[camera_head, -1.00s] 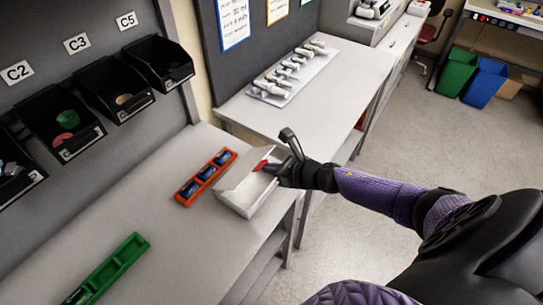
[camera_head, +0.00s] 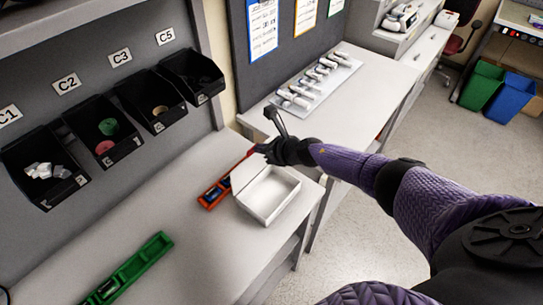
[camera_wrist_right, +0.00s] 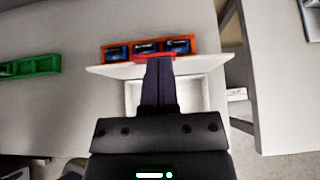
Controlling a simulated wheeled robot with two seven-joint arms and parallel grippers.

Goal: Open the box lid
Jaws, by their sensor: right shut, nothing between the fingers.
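The white box (camera_head: 270,207) stands on the workbench with its inside showing empty. Its lid (camera_head: 243,172) is raised at the box's left side, towards the orange tray. In the wrist view the lid (camera_wrist_right: 105,70) is a pale strip across the box, with a red tab (camera_wrist_right: 140,57) at its far edge. My right gripper (camera_head: 260,149) is at the lid's upper edge. In the wrist view its fingers (camera_wrist_right: 158,66) are together over the lid beside the tab, with nothing between them. Whether they touch the lid is unclear. My left gripper is not in view.
An orange tray (camera_head: 207,202) with blue-labelled items lies just beyond the lid, partly hidden by it. A green tray (camera_head: 140,264) lies further left. Black bins (camera_head: 110,130) hang on the wall. A rack of pumps (camera_head: 313,80) stands on the far table.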

